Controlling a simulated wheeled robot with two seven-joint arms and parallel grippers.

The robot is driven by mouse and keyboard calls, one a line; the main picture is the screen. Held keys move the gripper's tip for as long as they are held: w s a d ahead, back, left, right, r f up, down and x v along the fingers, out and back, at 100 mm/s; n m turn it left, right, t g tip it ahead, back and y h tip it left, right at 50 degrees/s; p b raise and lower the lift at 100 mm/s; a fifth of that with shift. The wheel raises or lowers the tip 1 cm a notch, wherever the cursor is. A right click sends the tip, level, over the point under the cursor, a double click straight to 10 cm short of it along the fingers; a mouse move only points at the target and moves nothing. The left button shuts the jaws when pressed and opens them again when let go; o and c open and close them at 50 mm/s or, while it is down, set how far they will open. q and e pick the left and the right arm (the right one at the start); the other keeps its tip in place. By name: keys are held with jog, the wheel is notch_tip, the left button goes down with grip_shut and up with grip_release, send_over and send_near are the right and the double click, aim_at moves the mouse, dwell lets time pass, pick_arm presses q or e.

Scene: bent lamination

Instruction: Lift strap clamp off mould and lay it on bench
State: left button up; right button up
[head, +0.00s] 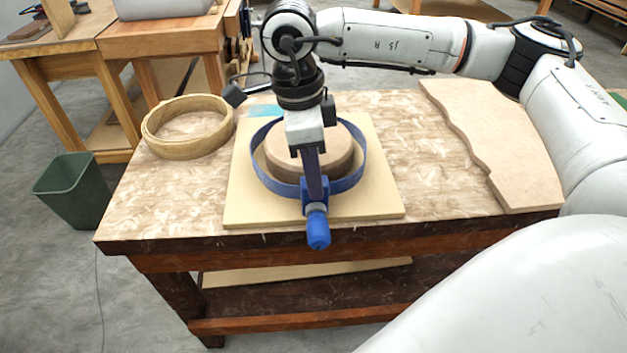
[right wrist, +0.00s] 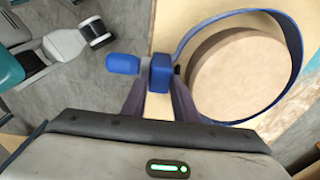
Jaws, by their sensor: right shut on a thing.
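The strap clamp (head: 352,181) is a blue band loop with a blue block and a blue handle (head: 318,232) at its near side. My right gripper (head: 314,193) is shut on the blue block, which also shows between its fingers in the right wrist view (right wrist: 161,73). The round wooden mould (head: 335,165) stands inside the loop, with a visible gap between band and wood. In the right wrist view the mould (right wrist: 235,75) also sits within the band. I cannot tell how high the band is over the board. My left gripper is not in view.
The mould is on a pale square board (head: 248,208) on the bench (head: 430,170). A bent wooden ring (head: 187,147) lies at the left. A wavy-edged sheet (head: 510,150) lies at the right. Bare bench top shows between board and sheet. A green bin (head: 75,190) stands on the floor.

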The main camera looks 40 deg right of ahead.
notch_tip(320, 180, up, 18)
jog(key=p, duration=0.8)
jog(key=shift+r, duration=0.15)
dwell(0.6)
